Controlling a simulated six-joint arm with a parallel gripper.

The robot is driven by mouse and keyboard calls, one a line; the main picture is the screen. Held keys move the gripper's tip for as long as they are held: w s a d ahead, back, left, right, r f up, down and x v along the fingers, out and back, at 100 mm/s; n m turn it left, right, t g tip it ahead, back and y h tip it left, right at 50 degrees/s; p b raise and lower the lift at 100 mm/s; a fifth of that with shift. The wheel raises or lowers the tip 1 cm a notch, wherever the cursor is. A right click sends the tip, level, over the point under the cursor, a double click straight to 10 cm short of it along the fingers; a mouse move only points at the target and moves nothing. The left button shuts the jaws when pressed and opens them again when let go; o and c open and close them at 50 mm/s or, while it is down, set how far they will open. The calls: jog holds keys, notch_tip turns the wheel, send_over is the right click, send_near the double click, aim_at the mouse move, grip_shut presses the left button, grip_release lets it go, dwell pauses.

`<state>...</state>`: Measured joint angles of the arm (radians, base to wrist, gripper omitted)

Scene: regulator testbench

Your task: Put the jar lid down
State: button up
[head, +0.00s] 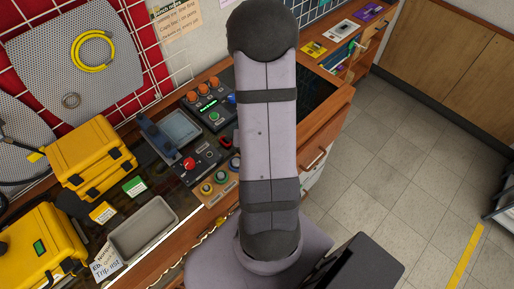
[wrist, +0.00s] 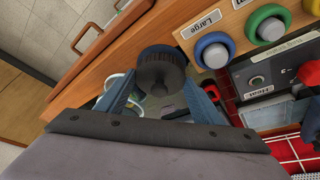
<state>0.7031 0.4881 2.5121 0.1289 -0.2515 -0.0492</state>
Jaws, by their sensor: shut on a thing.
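In the wrist view, my gripper (wrist: 162,88) has its two blue fingers on either side of a dark round lid (wrist: 160,68) with a ribbed edge, and is shut on it. The lid is held above what looks like an open drawer or recess at the wooden bench edge. A pale curved rim (wrist: 116,82) shows partly behind the left finger; I cannot tell whether it is a jar. In the head view my arm hides the gripper and the lid.
A wooden block with ringed buttons (wrist: 211,50), labelled "Large", is close to the right of the lid. A red button (head: 189,163) stands on a dark control box. A grey tray (head: 143,229) and yellow cases (head: 90,158) occupy the bench's left side.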

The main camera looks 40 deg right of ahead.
jog(key=shift+f, duration=0.5)
jog(key=shift+f+b, duration=0.3)
jog(key=o, duration=0.7)
jog(key=shift+o, duration=0.2)
jog(key=shift+r, duration=0.2)
jog(key=shift+r+p, duration=0.3)
jog(key=shift+p+v, duration=0.55)
jog(key=shift+v, duration=0.95)
jog(key=r+p, duration=0.1)
jog(key=p, duration=0.2)
jog(key=shift+s+a, duration=0.1)
jog(key=shift+s, duration=0.05)
jog(key=p+v, duration=0.3)
jog(key=p, duration=0.3)
jog(key=shift+a, duration=0.1)
